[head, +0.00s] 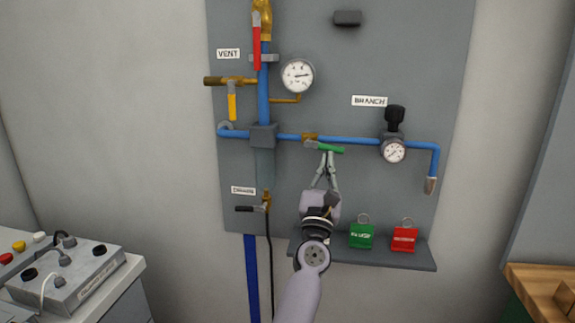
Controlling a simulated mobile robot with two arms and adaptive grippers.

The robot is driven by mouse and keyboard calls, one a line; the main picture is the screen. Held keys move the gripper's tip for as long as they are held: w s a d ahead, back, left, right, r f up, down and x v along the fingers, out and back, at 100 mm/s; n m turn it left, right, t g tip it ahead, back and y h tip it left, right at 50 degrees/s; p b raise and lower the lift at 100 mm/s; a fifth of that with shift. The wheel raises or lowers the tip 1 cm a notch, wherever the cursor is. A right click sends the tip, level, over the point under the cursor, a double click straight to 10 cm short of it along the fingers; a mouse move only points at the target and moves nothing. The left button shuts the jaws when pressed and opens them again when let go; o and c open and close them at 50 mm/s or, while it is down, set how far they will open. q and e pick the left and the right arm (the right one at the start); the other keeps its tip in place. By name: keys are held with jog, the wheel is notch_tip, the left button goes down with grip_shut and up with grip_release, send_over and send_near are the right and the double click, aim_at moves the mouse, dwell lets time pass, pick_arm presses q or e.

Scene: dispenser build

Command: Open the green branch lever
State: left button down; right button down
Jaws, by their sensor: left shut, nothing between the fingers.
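The green branch lever (329,148) sits on the blue branch pipe (355,139), just right of a brass valve body (310,137). Its green handle points right, roughly along the pipe and slightly below it. My left gripper (326,155) reaches up from below, its fingertips just under or at the lever. It is shut with nothing held. I cannot tell whether the fingertips touch the handle. The BRANCH label (369,101) is above the pipe. My right gripper is not in view.
A red lever (256,42), a yellow lever (232,106) and a black drain lever (247,209) are on the left. Gauges (298,75) and a regulator (394,120) project. Green (361,236) and red (404,239) tags stand on the shelf (415,262).

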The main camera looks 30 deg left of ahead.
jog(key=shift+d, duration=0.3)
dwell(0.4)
pick_arm(q)
jog(key=v, duration=1.2)
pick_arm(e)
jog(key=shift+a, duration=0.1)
